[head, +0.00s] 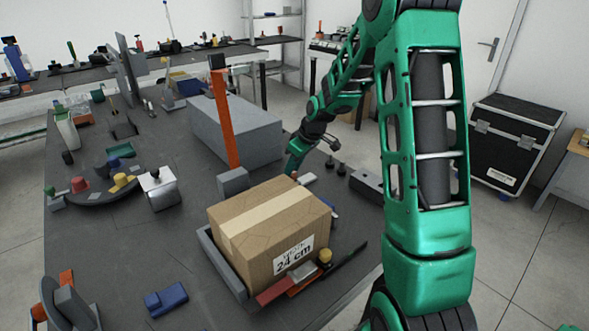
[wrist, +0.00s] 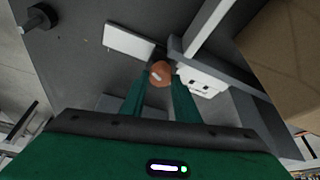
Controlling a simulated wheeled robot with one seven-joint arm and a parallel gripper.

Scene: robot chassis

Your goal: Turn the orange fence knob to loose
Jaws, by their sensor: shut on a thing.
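The orange fence knob (wrist: 160,73) is a small round knob with a pale mark on its face, in the upper middle of the wrist view. It sits between the green fingertips of my gripper (wrist: 160,82), which is shut on it. In the head view my gripper (head: 295,166) reaches down behind the cardboard box, and only a small orange-red bit of the knob (head: 293,175) shows below it. Grey and white fence bars (wrist: 198,30) meet beside the knob in the wrist view. I cannot tell how far the knob is turned.
A cardboard box (head: 290,205) marked 24 cm sits in a grey tray in front of my gripper. An orange post (head: 225,120) and a long grey block (head: 250,133) stand to the left. A dark peg (wrist: 38,18) stands apart at the wrist view's upper left.

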